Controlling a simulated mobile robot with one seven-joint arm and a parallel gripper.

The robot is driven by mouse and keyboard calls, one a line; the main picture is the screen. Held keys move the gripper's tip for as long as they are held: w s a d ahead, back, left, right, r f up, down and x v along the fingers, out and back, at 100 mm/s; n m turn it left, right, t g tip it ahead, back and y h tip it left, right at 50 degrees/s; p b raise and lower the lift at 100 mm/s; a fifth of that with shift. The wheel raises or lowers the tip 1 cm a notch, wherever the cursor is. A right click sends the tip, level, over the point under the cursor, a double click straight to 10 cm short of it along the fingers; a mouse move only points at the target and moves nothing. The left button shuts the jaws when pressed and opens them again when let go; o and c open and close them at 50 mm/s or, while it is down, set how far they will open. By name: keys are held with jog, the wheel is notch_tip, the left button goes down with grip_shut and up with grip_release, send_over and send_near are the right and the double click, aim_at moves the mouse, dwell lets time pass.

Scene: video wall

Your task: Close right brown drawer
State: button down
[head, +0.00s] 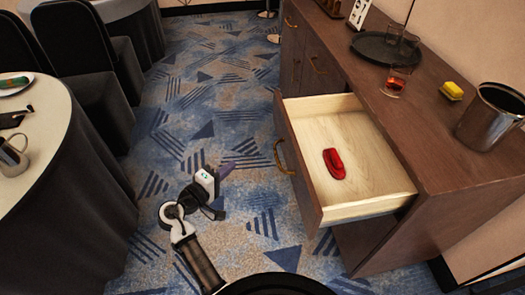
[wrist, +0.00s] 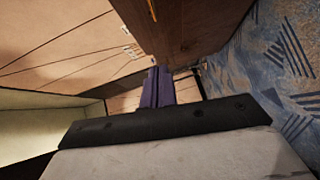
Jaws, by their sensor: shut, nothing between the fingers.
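The brown drawer (head: 400,205) stands pulled out from the wooden cabinet in the head view, its pale interior showing. A red object (head: 335,164) lies inside it. The drawer's front carries a curved brass handle (head: 281,157). My gripper (head: 229,168) is over the carpet, to the left of the drawer front and apart from it, with its purple fingers pointing toward the handle side. In the wrist view its fingers (wrist: 158,88) are together and hold nothing. Brown wood (wrist: 185,25) shows beyond them; I cannot tell which panel it is.
The cabinet top (head: 410,120) holds a dark round tray (head: 375,48), glasses, a yellow block (head: 452,91) and a metal bucket (head: 490,118). A round table (head: 60,150) and dark chairs (head: 95,85) stand at left.

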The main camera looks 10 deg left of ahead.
jog(key=w+d+f+p, duration=0.1)
jog(key=w+d+p, duration=0.3)
jog(key=w+d, duration=0.5)
jog(key=shift+d+f+p, duration=0.3)
jog(key=shift+d, duration=0.05)
jog(key=shift+w, duration=0.15)
